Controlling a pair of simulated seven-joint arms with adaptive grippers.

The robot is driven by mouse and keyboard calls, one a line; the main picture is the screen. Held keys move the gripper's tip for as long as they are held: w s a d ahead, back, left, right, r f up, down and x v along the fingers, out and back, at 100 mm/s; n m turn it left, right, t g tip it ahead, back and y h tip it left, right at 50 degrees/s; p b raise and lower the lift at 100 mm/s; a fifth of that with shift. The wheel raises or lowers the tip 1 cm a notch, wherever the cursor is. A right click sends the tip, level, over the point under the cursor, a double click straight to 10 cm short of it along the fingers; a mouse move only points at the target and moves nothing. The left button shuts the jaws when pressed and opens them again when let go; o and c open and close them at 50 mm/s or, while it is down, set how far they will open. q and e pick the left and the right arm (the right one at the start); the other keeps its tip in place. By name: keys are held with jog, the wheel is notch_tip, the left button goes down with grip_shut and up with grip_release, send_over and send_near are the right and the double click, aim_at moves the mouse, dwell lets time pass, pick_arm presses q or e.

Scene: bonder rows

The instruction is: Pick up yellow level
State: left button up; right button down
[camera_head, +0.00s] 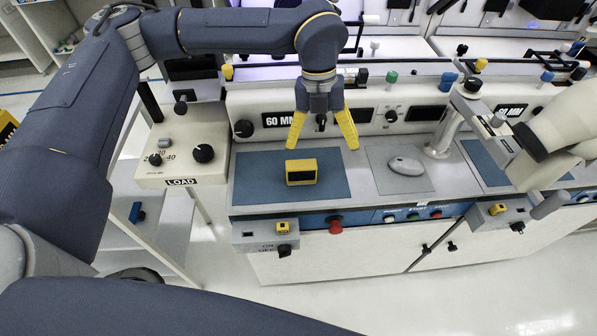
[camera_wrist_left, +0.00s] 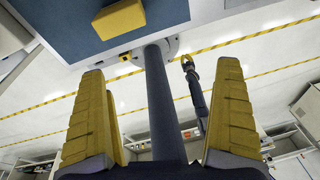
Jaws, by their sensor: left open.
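The yellow level (camera_head: 301,171) is a small yellow block with a dark face, resting on the blue mat (camera_head: 247,185) of the workbench. It also shows in the left wrist view (camera_wrist_left: 119,18) near the top edge. My left gripper (camera_head: 322,133) has yellow fingers spread apart and points down above the back of the mat, a little behind and right of the level. It is open and empty, and it does not touch the level. The fingers also show in the left wrist view (camera_wrist_left: 160,115). My right gripper is not in view.
A computer mouse (camera_head: 406,166) lies on a grey pad right of the mat. A control panel with knobs (camera_head: 244,128) stands behind the mat. A box labelled LOAD (camera_head: 181,158) is at the left. A white machine part (camera_head: 565,130) is at the right. Red and green buttons line the front edge.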

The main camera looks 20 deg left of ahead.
pick_arm(q)
notch_tip(320, 180, up, 4)
jog(key=n+t+y, duration=0.2)
send_over(301, 164)
notch_tip(301, 164, down, 17)
jog(key=shift+f, duration=0.1)
dwell(0.6)
jog(key=shift+c, duration=0.2)
jog(key=c, duration=1.3)
